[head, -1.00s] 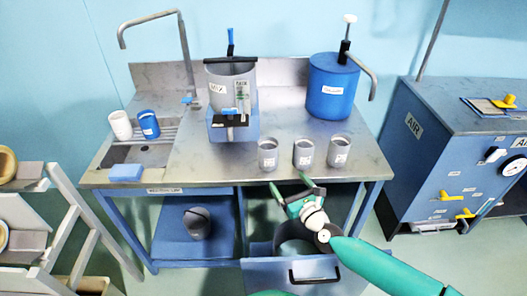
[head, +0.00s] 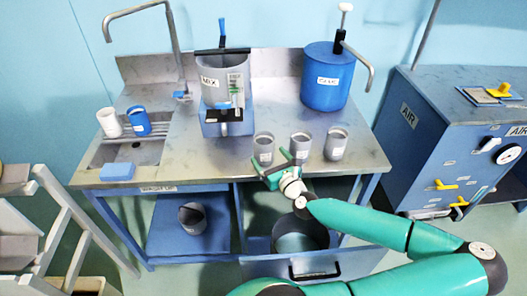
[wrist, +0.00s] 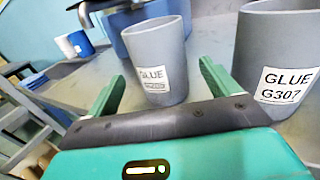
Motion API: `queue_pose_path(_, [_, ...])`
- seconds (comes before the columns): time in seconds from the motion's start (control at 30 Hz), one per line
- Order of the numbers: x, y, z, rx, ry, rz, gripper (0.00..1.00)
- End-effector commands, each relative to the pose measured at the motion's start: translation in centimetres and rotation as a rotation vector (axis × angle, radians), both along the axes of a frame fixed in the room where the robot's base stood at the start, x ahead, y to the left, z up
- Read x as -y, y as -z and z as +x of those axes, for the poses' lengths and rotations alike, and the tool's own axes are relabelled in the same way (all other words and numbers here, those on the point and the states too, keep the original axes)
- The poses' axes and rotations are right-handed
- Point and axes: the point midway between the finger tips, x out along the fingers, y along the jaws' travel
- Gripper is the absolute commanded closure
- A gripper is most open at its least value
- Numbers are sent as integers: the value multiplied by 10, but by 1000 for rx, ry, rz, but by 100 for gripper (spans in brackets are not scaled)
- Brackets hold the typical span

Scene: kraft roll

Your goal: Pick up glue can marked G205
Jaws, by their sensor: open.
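Three grey cans stand in a row at the front of the steel bench. The left can (head: 264,148) is nearest my gripper (head: 269,160). In the wrist view it is the grey can (wrist: 158,55) labelled GLUE, with a second line that looks like G205 but is blurred. My gripper is open, its green fingers (wrist: 160,82) pointing at this can, one to each side of it in the picture. I cannot tell whether they reach around it. The middle can (head: 300,147) is marked GLUE G307 in the wrist view (wrist: 285,65). The right can's (head: 336,145) label is too small to read.
Behind the cans stand a grey MIX pot (head: 222,80) on a blue stand and a blue pump drum (head: 327,80). A sink with a white cup (head: 109,122) and a blue cup (head: 138,121) is left. An open drawer (head: 350,262) juts out below my arm.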

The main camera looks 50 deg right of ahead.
Motion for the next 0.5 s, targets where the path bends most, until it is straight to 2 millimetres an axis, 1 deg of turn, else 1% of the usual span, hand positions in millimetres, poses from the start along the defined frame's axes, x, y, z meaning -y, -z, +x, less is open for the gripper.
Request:
queue_pose_path(0.03, [1, 0, 5, -1, -2, -2, 12])
queue_pose_path(0.17, [4, 0, 10, 0, 0, -1, 12])
queue_pose_path(0.27, [8, -1, 18, -2, -2, -2, 12])
queue_pose_path(0.5, [22, -3, 48, -1, -2, -2, 12])
